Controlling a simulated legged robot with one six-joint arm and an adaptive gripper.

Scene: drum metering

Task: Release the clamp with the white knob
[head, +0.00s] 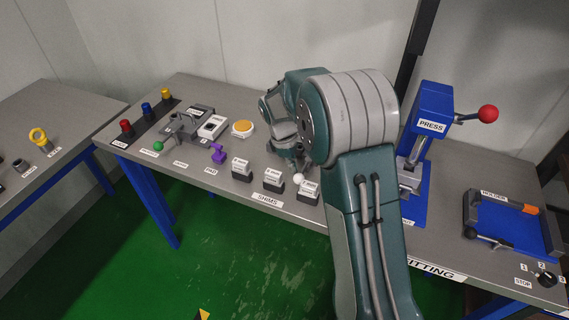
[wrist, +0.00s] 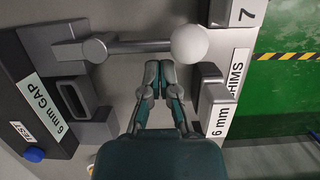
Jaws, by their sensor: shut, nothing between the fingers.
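The white knob (wrist: 189,43) is a ball on the right end of a grey lever rod (wrist: 140,46) in the wrist view. The rod runs left to a round pivot (wrist: 95,48) on the dark clamp (wrist: 75,100), which carries a "6 mm GAP" label. My gripper (wrist: 159,68) is shut and empty. Its fingertips appear just below the rod in the picture, left of the knob; contact cannot be told. In the head view the white knob (head: 299,178) shows below my wrist, and my arm hides most of the clamp.
Shim blocks marked 6 mm (wrist: 212,108) and 7 (wrist: 232,14) stand close right of the gripper. A blue button (wrist: 34,155) is at lower left. In the head view, a purple-handled clamp (head: 218,153) stands left and a blue press (head: 431,115) right.

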